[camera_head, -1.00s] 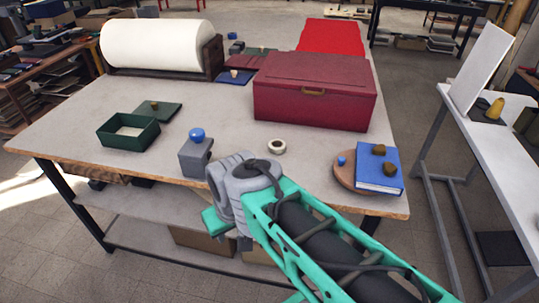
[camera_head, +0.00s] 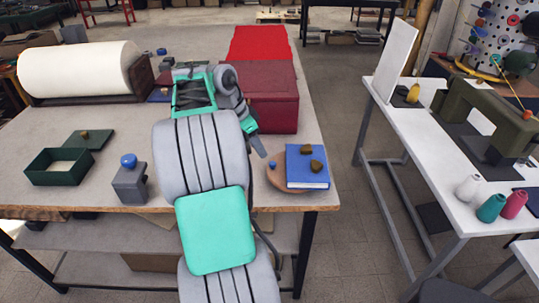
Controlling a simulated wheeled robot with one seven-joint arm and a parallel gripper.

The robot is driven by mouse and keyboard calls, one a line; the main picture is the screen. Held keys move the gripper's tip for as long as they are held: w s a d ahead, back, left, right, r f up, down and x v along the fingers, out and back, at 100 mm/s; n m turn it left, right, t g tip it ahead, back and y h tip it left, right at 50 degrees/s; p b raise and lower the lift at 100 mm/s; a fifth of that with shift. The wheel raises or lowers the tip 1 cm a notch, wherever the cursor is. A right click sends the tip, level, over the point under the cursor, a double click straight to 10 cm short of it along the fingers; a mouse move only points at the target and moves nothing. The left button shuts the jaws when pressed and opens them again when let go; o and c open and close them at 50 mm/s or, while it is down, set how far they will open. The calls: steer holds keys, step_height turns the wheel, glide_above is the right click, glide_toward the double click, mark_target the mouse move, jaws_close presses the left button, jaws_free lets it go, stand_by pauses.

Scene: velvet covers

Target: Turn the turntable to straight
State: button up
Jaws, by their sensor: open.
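The turntable is a round brown disc (camera_head: 279,182) at the right front corner of the table. A blue book-like block (camera_head: 307,176) lies on it with two small brown pieces (camera_head: 316,164) on top. A small blue knob (camera_head: 272,165) stands at the disc's left part. My gripper (camera_head: 261,149) points down just behind and left of the knob, and seems apart from it. Its dark fingers show only small, one partly behind the other; the jaws are open and nothing shows in them. My arm hides the table's middle.
A dark red chest (camera_head: 270,100) stands close behind my gripper. A grey block with a blue ball (camera_head: 129,180) and an open green box (camera_head: 60,167) stand on the left. A white roll (camera_head: 80,70) lies at the back left. A white side table (camera_head: 440,165) stands right, across an aisle.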

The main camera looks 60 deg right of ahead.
mark_target(273, 163)
steer(key=shift+m, duration=0.5)
steer(key=x, duration=0.5)
steer(key=s+d+x, duration=0.1)
steer(key=x, duration=0.2)
steer(key=shift+s+r, duration=0.1)
steer(key=shift+s, duration=0.05)
steer(key=shift+c, duration=0.2)
jaws_close()
stand_by(0.4)
